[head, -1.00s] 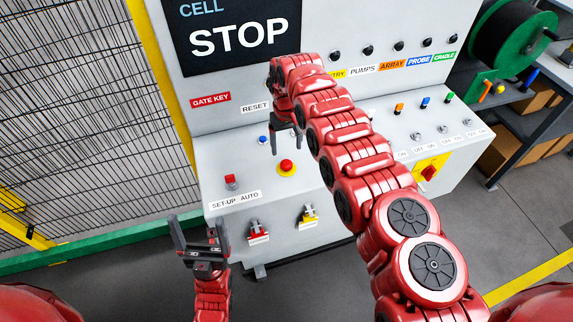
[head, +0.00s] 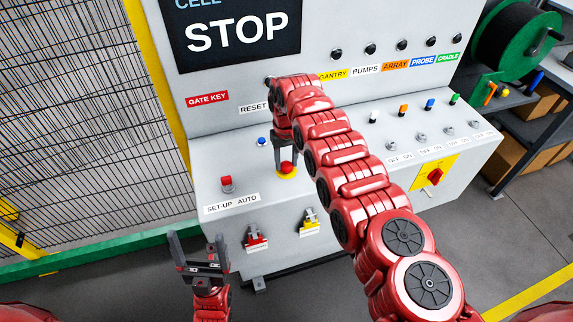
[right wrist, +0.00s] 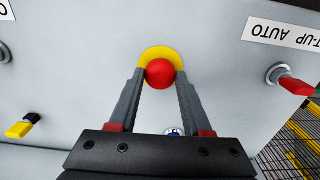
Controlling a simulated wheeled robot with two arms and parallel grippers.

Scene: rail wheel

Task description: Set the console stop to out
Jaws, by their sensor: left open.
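The console (head: 330,190) is a light grey sloped cabinet under a "CELL STOP" sign. Its stop is a red mushroom button (head: 287,167) on a yellow collar, near the front left of the slope. It also shows in the right wrist view (right wrist: 159,73). My right gripper (head: 287,163) points down at the button. Its two fingers (right wrist: 160,80) stand apart, one on each side of the red head, over the yellow collar. I cannot tell whether they press on it. My left gripper (head: 199,243) is open and empty, in front of the console's left front.
A red set-up/auto switch (head: 227,184) lies left of the button. A blue button (head: 262,141) sits behind it. Red (head: 256,238) and yellow (head: 309,222) devices are on the front face. A mesh fence (head: 70,110) stands left.

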